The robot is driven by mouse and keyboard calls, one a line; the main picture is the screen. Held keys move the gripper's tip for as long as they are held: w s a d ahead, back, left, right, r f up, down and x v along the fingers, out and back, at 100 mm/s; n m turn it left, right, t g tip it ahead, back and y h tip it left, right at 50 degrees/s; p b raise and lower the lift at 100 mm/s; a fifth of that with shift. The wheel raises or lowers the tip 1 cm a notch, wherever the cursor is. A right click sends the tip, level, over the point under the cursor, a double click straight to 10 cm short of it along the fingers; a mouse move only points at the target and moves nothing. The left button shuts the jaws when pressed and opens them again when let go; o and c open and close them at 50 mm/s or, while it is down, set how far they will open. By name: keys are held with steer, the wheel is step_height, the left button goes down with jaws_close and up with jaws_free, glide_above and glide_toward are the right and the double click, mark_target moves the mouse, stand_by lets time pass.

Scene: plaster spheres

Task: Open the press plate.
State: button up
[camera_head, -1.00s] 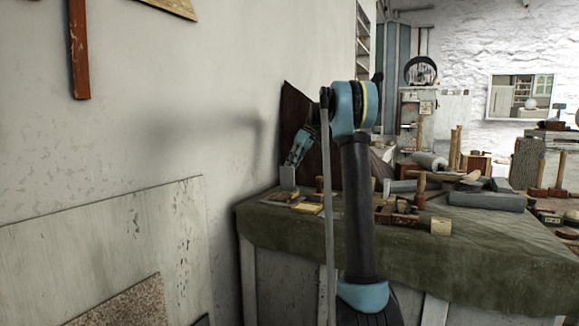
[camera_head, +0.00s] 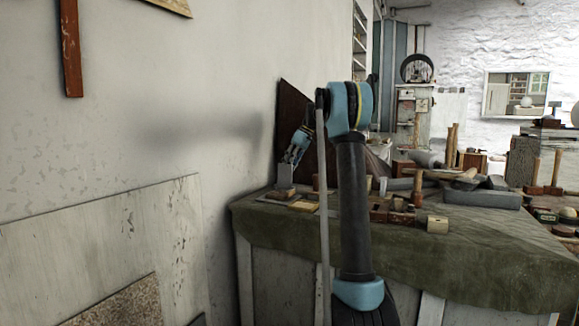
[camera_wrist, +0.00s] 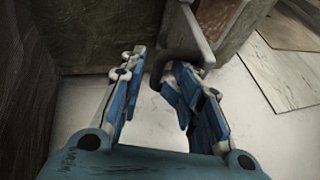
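My gripper (camera_head: 291,158) points down over the left back corner of the cloth-covered workbench, just above a small grey block (camera_head: 285,176). In the wrist view my gripper (camera_wrist: 158,75) has its two blue fingers apart. A dark curved bar (camera_wrist: 178,54), like a handle, shows between the fingertips; I cannot tell whether they touch it. The bar seems to join a grey-brown block-like part (camera_wrist: 220,22). A dark brown panel (camera_head: 291,112) stands behind my gripper against the wall. I cannot tell for sure which part is the press plate.
The workbench (camera_head: 400,245) carries wooden mallets (camera_head: 418,187), a grey slab (camera_head: 482,199) and small blocks (camera_head: 437,224) to the right of my arm. Flat boards (camera_head: 105,245) lean on the wall at left. The plaster wall is close on the left.

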steer(key=shift+d+r, duration=0.1)
steer(key=shift+r, duration=0.05)
steer(key=v, duration=1.1)
steer(key=shift+d+r, duration=0.15)
steer(key=shift+r, duration=0.1)
